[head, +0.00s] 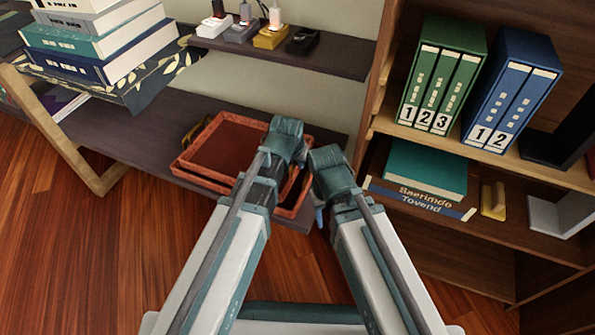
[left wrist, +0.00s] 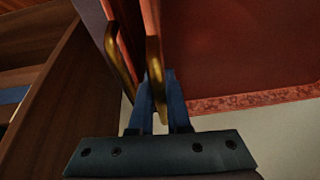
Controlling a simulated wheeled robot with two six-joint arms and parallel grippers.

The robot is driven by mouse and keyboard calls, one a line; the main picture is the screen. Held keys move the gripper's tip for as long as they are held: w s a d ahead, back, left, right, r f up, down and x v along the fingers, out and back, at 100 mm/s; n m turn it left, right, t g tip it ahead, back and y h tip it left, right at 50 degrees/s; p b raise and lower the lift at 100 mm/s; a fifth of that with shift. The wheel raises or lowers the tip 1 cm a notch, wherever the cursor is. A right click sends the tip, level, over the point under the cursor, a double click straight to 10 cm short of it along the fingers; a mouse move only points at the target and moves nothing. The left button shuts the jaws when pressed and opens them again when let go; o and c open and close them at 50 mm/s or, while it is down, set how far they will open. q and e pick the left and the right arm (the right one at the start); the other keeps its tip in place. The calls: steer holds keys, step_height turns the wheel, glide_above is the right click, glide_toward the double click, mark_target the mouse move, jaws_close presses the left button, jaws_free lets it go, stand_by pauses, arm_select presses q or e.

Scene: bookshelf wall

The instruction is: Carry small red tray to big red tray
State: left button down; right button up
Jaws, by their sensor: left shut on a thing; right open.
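The small red tray (head: 232,145) lies over the big red tray (head: 200,181) on the low dark shelf, slightly offset, so the big tray's rim shows at the left front and right. Whether the two touch is unclear. My left gripper (head: 285,148) is at the small tray's right side, shut on its gold handle. In the left wrist view the handle (left wrist: 155,72) sits between the fingers (left wrist: 160,92), and a second gold handle (left wrist: 120,62) is beside it. My right gripper (head: 325,165) is open and empty, just right of the left one.
A bookcase with green binders (head: 443,78) and blue binders (head: 512,92) stands close at the right. A teal book (head: 425,170) lies on its lower shelf. A narrow shelf (head: 335,55) overhangs behind the trays. Stacked books (head: 100,40) are at the upper left. Wooden floor (head: 95,240) is clear at left.

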arm_select(q)
steer(key=shift+f+b, duration=1.25)
steer(key=shift+f, duration=0.45)
steer(key=c, duration=0.9)
jaws_free()
steer(key=shift+r, duration=0.2)
steer(key=p+v, duration=1.1)
steer(key=v, duration=0.1)
steer(key=shift+s+f, duration=0.15)
steer(key=shift+s, duration=0.1)
steer(key=s+g+y, duration=0.1)
steer(key=s, duration=0.3)
steer(key=s+a+f+g, duration=0.1)
steer(key=s+g, duration=0.1)
steer(key=s, duration=0.2)
steer(key=s+a+g+y, duration=0.1)
steer(key=s, duration=0.3)
steer(key=shift+s+f+n+g+y, duration=0.2)
steer(key=shift+s+n+g+y, duration=0.05)
steer(key=shift+n+g+y, duration=0.05)
